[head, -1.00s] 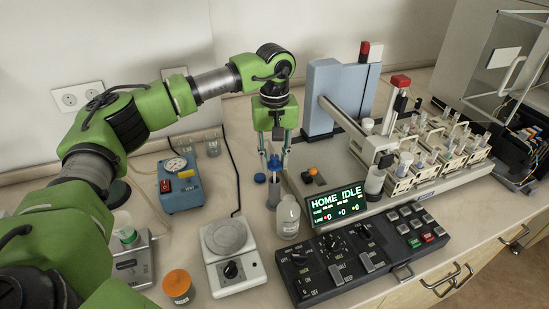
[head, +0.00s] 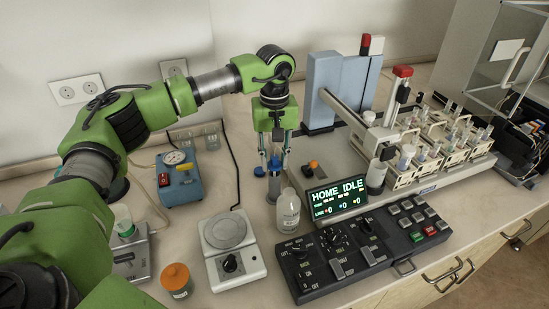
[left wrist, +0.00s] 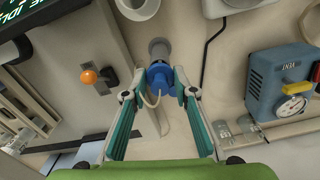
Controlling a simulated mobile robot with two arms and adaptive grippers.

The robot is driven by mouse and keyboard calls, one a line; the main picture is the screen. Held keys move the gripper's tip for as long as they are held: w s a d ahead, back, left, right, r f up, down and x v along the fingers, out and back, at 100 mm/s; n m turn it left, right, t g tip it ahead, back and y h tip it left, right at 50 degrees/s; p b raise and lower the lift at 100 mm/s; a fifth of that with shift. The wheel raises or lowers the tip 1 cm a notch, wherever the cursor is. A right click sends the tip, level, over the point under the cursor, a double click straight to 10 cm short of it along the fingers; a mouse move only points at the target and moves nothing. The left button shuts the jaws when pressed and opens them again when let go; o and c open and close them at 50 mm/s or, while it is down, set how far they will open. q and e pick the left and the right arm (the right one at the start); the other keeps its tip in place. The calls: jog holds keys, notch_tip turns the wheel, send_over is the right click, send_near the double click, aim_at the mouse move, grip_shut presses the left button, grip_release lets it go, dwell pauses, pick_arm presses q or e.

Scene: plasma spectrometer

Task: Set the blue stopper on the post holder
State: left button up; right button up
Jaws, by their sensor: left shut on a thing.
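My left gripper (head: 274,170) points down over the bench behind the white-capped bottle. Its fingers are shut on the blue stopper (head: 274,163), which also shows between the fingertips (left wrist: 160,92) in the left wrist view, with a pale tube looping from it. The stopper (left wrist: 158,75) is in line with a grey upright cylinder (left wrist: 158,48), which looks like the post holder; it shows below the gripper in the head view (head: 273,188). I cannot tell whether stopper and cylinder touch. A small blue part (head: 259,172) shows just left of the fingers. My right gripper is out of view.
A clear bottle (head: 288,212) stands close in front of the grey cylinder. The spectrometer display (head: 337,198) is to the right, a hotplate (head: 232,250) in front, and a blue gauge box (head: 180,180) to the left. Bare bench lies between box and gripper.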

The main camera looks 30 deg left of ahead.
pick_arm(q)
jog(key=shift+f+b, duration=0.7)
jog(key=shift+f, duration=0.4)
jog(key=o, duration=1.1)
notch_tip(320, 180, up, 12)
jog(key=shift+f, duration=0.1)
